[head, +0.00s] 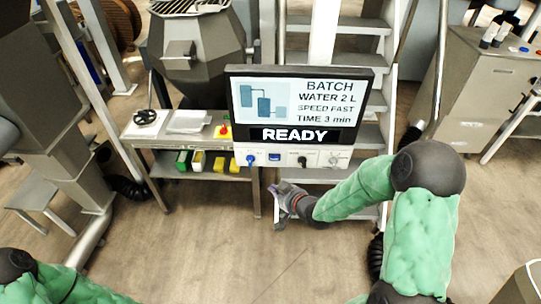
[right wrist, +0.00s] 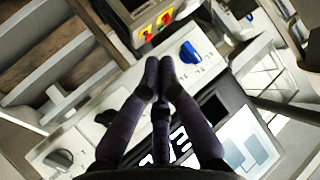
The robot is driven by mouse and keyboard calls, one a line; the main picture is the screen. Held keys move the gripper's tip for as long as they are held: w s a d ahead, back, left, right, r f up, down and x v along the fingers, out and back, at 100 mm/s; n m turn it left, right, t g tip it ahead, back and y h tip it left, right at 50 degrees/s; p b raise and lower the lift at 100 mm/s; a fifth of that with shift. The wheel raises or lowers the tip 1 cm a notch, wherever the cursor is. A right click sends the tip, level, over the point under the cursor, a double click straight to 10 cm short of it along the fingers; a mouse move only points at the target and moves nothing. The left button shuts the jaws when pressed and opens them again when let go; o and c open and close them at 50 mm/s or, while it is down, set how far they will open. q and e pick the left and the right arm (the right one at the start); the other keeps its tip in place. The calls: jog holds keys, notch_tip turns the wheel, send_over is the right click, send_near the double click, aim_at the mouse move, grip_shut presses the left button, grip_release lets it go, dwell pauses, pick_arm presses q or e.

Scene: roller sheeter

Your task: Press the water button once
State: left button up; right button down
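The control panel (head: 320,153) is a white strip under a screen. On it are a blue knob (head: 250,160), a small blue-and-dark control (head: 274,157), a black knob (head: 302,161) and a pale dial (head: 333,161). I cannot tell from any label which is the water button. My right gripper (head: 280,197) is below the panel's left half. In the right wrist view its dark fingers (right wrist: 160,65) are together with nothing between them, in front of the panel. The blue knob (right wrist: 188,52) shows to their right; the fingers hide part of the panel. My left gripper is not in view.
The screen (head: 300,105) reads BATCH, WATER 2 L, SPEED FAST, TIME 3 min, READY. A side table (head: 160,132) with a red-and-yellow emergency stop (head: 223,130) stands to the left, with coloured boxes (head: 200,161) on its lower shelf. Steps (head: 365,135) rise behind. The floor in front is clear.

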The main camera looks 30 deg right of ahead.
aim_at(272, 161)
jog(key=shift+w+d+r, duration=0.1)
jog(key=shift+d+r, duration=0.05)
jog(key=shift+r, duration=0.55)
jog(key=shift+w, duration=0.1)
jog(key=w+d, duration=0.4)
jog(key=w, duration=0.3)
jog(key=shift+w+d+p, duration=0.2)
jog(key=shift+d+p, duration=0.1)
jog(key=shift+p, duration=0.05)
jog(key=shift+w+d, duration=0.45)
jog(key=shift+w, duration=0.25)
dwell(2.2)
jog(key=shift+s+a, duration=0.5)
jog(key=shift+s, duration=0.2)
jog(key=shift+s+a+b, duration=0.15)
jog(key=shift+s+a, duration=0.3)
jog(key=shift+s, duration=0.25)
jog(key=shift+s+a+b, duration=0.1)
jog(key=shift+s+a, duration=0.3)
jog(key=shift+s, duration=0.35)
jog(key=shift+s+a+b, duration=0.15)
jog(key=shift+s+a, duration=0.3)
jog(key=shift+s, duration=0.25)
jog(key=shift+f, duration=0.15)
